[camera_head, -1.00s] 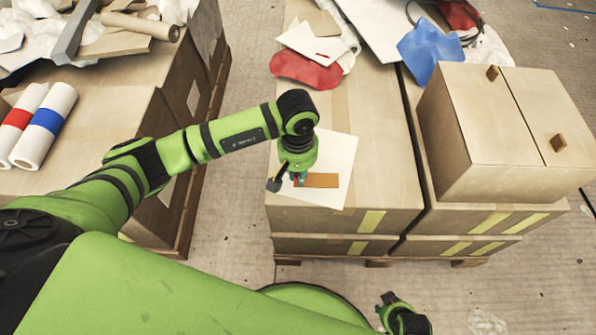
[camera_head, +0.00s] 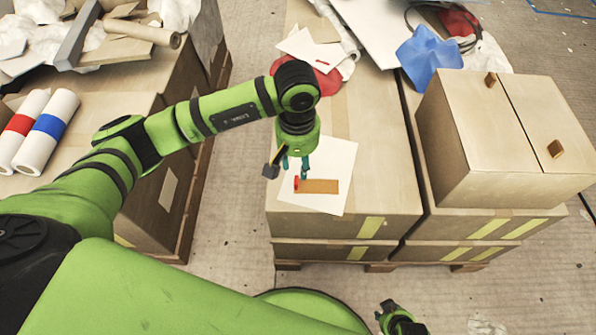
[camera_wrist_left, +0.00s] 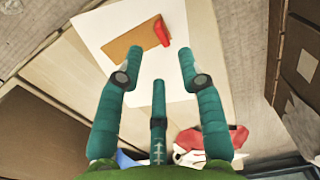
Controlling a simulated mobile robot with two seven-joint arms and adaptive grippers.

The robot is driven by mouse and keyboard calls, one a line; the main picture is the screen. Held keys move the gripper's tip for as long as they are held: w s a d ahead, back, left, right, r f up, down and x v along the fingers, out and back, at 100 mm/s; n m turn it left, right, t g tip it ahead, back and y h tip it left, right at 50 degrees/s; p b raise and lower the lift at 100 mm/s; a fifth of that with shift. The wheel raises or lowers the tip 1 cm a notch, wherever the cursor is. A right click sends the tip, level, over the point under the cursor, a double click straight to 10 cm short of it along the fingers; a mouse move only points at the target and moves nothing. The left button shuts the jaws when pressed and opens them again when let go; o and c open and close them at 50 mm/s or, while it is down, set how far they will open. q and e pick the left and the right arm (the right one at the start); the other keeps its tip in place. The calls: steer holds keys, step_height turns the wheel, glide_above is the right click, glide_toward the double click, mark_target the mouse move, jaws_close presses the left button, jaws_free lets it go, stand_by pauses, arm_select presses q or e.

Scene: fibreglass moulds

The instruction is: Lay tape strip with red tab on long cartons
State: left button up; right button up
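The tape strip (camera_head: 318,186) is a flat orange-brown rectangle with a red tab (camera_head: 296,184) at its left end. It lies on a white sheet (camera_head: 338,163) on top of the long cartons (camera_head: 375,150). In the left wrist view the strip (camera_wrist_left: 128,62) and its red tab (camera_wrist_left: 161,31) lie beyond my fingers. My left gripper (camera_head: 294,172) is open and empty just above the tab end of the strip; its teal fingers show spread in the wrist view (camera_wrist_left: 157,65). My right gripper (camera_head: 386,308) shows only partly at the bottom edge, low beside the cartons.
A large box (camera_head: 505,140) with two small brown blocks stands on the right cartons. A blue sheet (camera_head: 430,52), a red piece (camera_head: 318,80) and white scraps lie behind. Red- and blue-banded rolls (camera_head: 47,130) lie on the left stack. A floor gap separates the stacks.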

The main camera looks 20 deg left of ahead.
arm_select(q)
step_height(320, 180, up, 4)
steer(key=shift+r, duration=0.15)
arm_select(e)
steer(key=shift+w+f, duration=0.1)
steer(key=shift+w, duration=0.05)
steer(key=shift+w, duration=0.2)
steer(key=shift+s, duration=0.5)
stand_by(0.4)
